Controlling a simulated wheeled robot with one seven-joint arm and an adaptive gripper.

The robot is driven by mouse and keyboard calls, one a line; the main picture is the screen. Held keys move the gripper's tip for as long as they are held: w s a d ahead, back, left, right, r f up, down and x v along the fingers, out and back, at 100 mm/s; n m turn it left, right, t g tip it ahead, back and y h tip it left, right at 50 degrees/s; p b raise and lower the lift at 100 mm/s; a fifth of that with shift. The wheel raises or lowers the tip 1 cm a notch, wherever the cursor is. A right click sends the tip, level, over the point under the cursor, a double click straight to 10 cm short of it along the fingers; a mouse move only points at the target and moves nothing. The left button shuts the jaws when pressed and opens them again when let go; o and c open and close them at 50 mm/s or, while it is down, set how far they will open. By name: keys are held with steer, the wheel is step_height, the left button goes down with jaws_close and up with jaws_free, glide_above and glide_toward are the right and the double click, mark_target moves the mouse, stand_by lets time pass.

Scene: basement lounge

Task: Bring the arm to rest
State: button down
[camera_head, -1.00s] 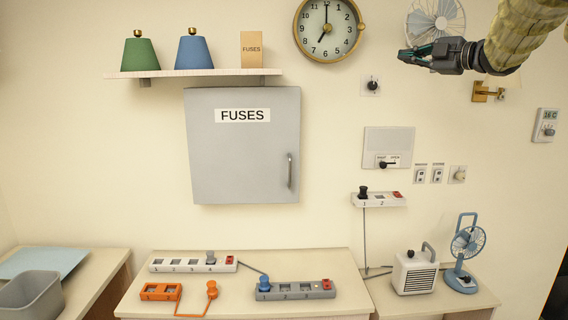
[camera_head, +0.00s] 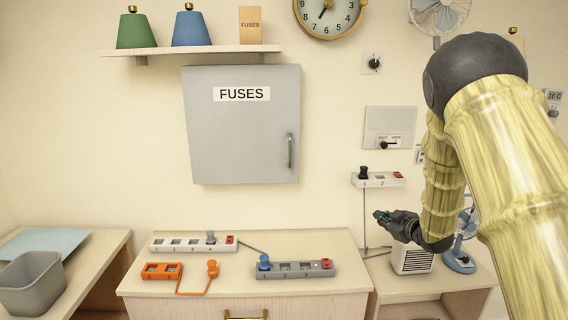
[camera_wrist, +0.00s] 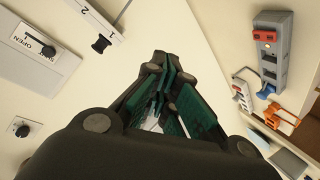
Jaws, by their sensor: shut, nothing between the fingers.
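My gripper (camera_head: 381,215) shows in the head view at the right, in front of the wall above the right-hand cabinet, with its fingers pointing left. It is shut and empty. In the wrist view the green-lined fingers (camera_wrist: 160,108) are together with nothing held between them. My arm hangs down at the right of the head view, bent, and hides part of the wall, the heater and the blue fan. The gripper is below the wall-mounted power strip (camera_head: 379,179) and looks apart from it.
A grey power strip (camera_head: 295,269), a white strip (camera_head: 192,243) and an orange socket block (camera_head: 162,271) lie on the middle cabinet. A small heater (camera_head: 411,259) and blue fan (camera_head: 459,261) stand close to the gripper. A grey fuse box (camera_head: 241,145) is on the wall.

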steer(key=s+a+f+m+g+h, duration=0.2)
steer(key=s+f+m+g, duration=0.1)
steer(key=s+f, duration=1.1)
steer(key=s+a+f+m+g+h, duration=0.1)
steer(key=s+a+f+m+g, duration=0.15)
steer(key=s+f, duration=1.1)
steer(key=s+a+f+m+g, duration=0.1)
steer(key=s+f, duration=0.4)
steer(key=s, duration=0.6)
steer(key=s+a+f+m+g+b, duration=0.1)
steer(key=s+f+g, duration=0.3)
steer(key=s, duration=0.7)
steer(key=s+a+f+m+g+h, duration=0.1)
steer(key=s+a+f+m+g, duration=0.1)
steer(key=s+f, duration=0.4)
steer(key=s+g, duration=0.1)
steer(key=s, duration=0.4)
steer(key=shift+a, duration=0.35)
steer(key=shift+f+m, duration=0.15)
steer(key=shift+m, duration=0.1)
